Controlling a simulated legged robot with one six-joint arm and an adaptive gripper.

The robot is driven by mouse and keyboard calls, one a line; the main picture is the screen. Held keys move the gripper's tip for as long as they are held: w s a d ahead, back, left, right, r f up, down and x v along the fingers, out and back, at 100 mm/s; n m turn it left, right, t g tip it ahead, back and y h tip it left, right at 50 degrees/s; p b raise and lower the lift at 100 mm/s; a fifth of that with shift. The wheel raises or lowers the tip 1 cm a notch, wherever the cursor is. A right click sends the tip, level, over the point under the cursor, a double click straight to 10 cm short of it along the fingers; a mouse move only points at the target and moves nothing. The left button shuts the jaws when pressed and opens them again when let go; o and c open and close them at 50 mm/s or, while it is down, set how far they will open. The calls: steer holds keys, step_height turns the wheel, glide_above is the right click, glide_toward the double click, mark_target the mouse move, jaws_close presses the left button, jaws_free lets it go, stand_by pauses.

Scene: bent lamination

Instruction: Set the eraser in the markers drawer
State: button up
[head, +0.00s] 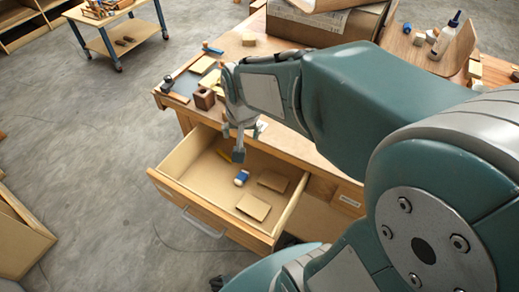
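A small blue-and-white eraser (241,178) lies inside the pulled-out wooden drawer (185,193), near its middle. I cannot read a label on this drawer's front. My gripper (232,142) hangs above the back part of the drawer, pointing down. Its fingertips look apart with nothing between them, and the eraser shows clear of them, lower in the picture. A yellow stick-like thing (224,156), perhaps a pencil or marker, lies behind the eraser, partly hidden by a fingertip.
Two flat tan pieces (253,206) lie in the drawer. The wooden bench (280,135) carries a brown block (204,98), other small items, a box and a white bottle (446,38). A label (349,201) marks the neighbouring front. Grey floor lies open at left; a wheeled cart (115,45) stands behind.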

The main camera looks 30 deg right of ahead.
steer(key=s+r+n+t, duration=0.1)
steer(key=s+r+n, duration=0.1)
steer(key=s+r, duration=0.2)
steer(key=s+a+r+n+t, duration=0.1)
steer(key=s+r+n, duration=0.2)
steer(key=s, duration=0.5)
steer(key=shift+a+r+t, duration=0.15)
steer(key=shift+r+t, duration=0.15)
steer(key=shift+r, duration=0.1)
stand_by(0.6)
